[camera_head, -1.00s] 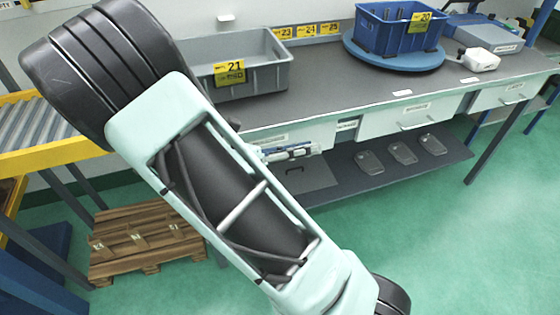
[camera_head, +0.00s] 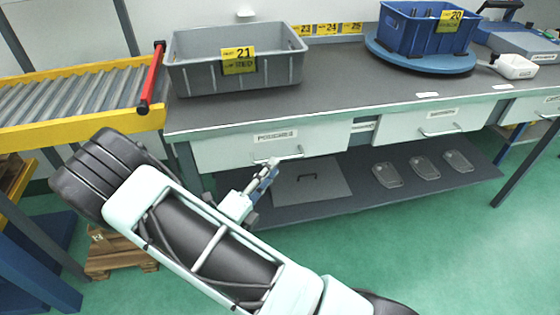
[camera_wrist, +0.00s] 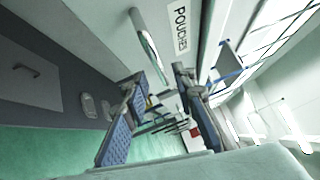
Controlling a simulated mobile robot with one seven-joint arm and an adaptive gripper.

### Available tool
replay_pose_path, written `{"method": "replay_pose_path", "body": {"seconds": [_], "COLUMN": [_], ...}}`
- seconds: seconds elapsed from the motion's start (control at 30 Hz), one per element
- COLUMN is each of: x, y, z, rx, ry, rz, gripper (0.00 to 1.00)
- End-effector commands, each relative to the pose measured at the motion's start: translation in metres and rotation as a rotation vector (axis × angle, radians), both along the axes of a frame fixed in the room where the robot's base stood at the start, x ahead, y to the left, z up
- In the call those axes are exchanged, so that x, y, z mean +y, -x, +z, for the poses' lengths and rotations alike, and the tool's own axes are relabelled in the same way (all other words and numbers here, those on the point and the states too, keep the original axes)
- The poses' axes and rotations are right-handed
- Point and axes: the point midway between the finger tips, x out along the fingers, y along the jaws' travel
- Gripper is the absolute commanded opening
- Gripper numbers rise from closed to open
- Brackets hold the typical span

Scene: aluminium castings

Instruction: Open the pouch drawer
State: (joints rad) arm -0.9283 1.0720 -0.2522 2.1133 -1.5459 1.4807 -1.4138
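The pouch drawer (camera_head: 222,151) is the left drawer under the workbench, with a pale front that looks shut. Its label also reads POUCHES in the wrist view (camera_wrist: 180,28). Its bar handle (camera_head: 293,157) runs along the lower front and appears close up in the wrist view (camera_wrist: 148,45). My gripper (camera_head: 268,172) is in front of the drawer, just below the handle in the head view. In the wrist view my gripper (camera_wrist: 158,84) has its two blue-padded fingers apart with nothing between them. The handle lies beyond the fingertips; I see no contact.
A grey bin (camera_head: 180,78) labelled 21 and a blue bin (camera_head: 392,38) on a blue turntable stand on the worktop (camera_head: 340,82). A lower shelf (camera_head: 350,180) holds a flat grey panel and several small trays. A roller conveyor (camera_head: 80,100) is at left.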

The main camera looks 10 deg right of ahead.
Motion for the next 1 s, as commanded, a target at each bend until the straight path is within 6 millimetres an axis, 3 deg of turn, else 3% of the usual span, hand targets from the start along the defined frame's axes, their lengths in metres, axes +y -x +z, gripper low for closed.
{"method": "replay_pose_path", "body": {"seconds": [0.1, 0.3, 0.67, 0.9, 1.0], "x": [-0.017, -0.031, -0.034, -0.034, -0.034], "y": [-0.015, -0.03, -0.034, -0.033, -0.033], "z": [0.002, 0.005, 0.006, 0.006, 0.006], "rx": [-0.001, 0.0, 0.0, 0.0, 0.0], "ry": [-0.001, -0.002, -0.002, -0.002, -0.002], "rz": [-0.004, -0.002, -0.001, -0.001, -0.001], "gripper": [0.25, 0.25, 0.25, 0.0, 0.0]}}
